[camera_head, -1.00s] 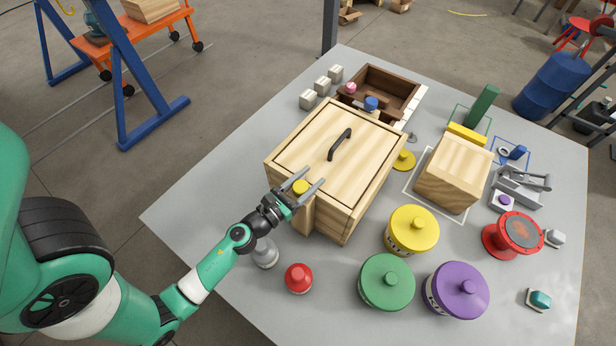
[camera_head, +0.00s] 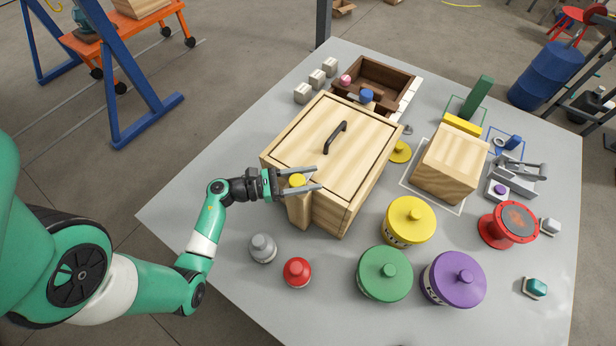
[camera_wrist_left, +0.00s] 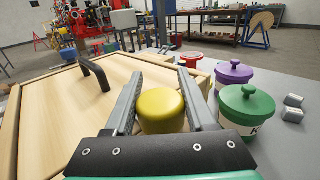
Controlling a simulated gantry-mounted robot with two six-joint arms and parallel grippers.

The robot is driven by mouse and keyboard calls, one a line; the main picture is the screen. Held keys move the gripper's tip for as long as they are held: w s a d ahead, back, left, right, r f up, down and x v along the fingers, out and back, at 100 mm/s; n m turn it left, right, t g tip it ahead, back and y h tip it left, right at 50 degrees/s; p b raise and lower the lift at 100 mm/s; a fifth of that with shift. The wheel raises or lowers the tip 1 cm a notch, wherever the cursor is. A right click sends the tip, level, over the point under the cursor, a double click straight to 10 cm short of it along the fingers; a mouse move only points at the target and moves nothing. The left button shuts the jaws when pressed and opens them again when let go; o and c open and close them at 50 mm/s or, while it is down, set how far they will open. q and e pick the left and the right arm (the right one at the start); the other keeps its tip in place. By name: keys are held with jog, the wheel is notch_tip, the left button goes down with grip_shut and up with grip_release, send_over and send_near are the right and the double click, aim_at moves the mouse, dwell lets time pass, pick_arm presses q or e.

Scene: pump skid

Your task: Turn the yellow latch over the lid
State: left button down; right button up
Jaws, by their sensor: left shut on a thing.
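The wooden box (camera_head: 345,215) has a wooden lid (camera_head: 307,148) lying flat with a black handle (camera_head: 336,137). The yellow latch (camera_head: 297,180) is a round knob on top of a wooden post (camera_head: 298,208) at the box's near left side. My left gripper (camera_head: 314,180) reaches in from the left, level with the knob, its two fingers on either side of it and shut on it. In the left wrist view the yellow latch (camera_wrist_left: 161,110) sits between the fingers. The knob's underside is hidden. My right gripper is not in view.
A grey knobbed piece (camera_head: 263,247) and a red one (camera_head: 298,271) stand in front of the box. Yellow (camera_head: 409,222), green (camera_head: 385,274) and purple (camera_head: 454,280) lidded canisters stand to the right. An open brown tray (camera_head: 397,84) lies behind. The table's left is clear.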

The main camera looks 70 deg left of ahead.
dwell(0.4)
pick_arm(q)
jog(key=shift+c, duration=1.2)
grip_release()
jog(key=p+v, duration=0.1)
jog(key=v, duration=1)
jog(key=shift+s, duration=0.25)
jog(key=shift+a, duration=0.15)
